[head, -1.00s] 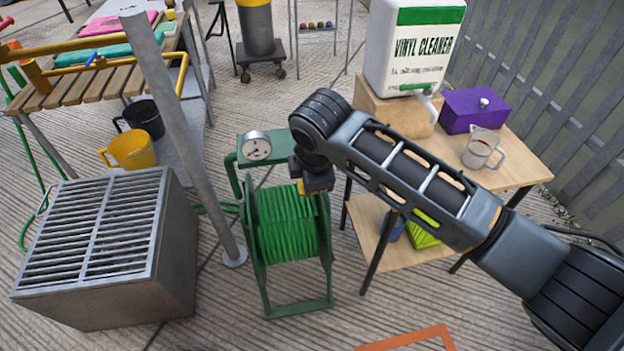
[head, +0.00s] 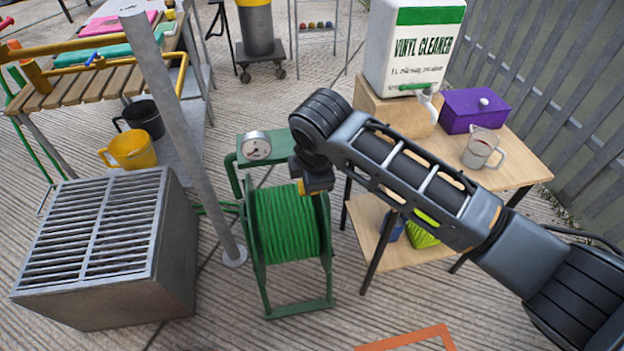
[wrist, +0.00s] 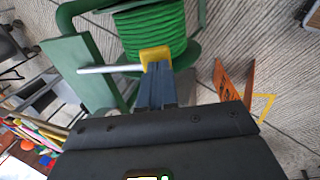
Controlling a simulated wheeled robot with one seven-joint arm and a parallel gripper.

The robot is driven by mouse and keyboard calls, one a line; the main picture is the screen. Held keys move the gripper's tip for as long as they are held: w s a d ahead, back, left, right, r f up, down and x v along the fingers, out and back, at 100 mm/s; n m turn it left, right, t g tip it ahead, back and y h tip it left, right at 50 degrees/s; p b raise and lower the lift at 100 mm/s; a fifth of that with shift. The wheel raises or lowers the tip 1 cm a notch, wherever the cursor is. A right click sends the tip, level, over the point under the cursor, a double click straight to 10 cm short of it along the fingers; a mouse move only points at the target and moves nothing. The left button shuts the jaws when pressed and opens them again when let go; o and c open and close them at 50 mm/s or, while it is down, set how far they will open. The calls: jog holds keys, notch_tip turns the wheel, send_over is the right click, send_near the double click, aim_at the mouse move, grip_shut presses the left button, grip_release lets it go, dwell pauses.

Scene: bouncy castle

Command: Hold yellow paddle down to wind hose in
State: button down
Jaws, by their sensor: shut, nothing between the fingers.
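The green hose reel (head: 284,222) stands upright on the paved ground, with green hose wound on its drum. It also shows at the top of the wrist view (wrist: 150,32). The yellow paddle (wrist: 155,54) sits at the reel's top, beside a pale rod. In the head view only a small bit of the paddle (head: 300,187) shows under my gripper. My gripper (wrist: 157,68) is shut and empty, its fingertips at the paddle and seemingly touching it. Whether the paddle is fully down cannot be told. A round gauge (head: 256,147) sits on the reel's green top plate.
A metal grated box (head: 100,240) and a grey pole (head: 180,130) stand left of the reel. A wooden table (head: 515,165) with a vinyl cleaner container (head: 412,45) stands at right. An orange frame (head: 410,338) lies in front.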

jog(key=shift+r, duration=0.1)
jog(key=shift+r+p, duration=0.7)
jog(key=shift+p, duration=0.15)
jog(key=shift+r, duration=0.25)
jog(key=w+a+p+v, duration=0.1)
jog(key=p+v, duration=0.1)
jog(key=v, duration=1.1)
jog(key=shift+d+r+p, duration=0.3)
jog(key=shift+r+p, duration=0.05)
jog(key=shift+r, duration=0.1)
jog(key=shift+f, duration=0.1)
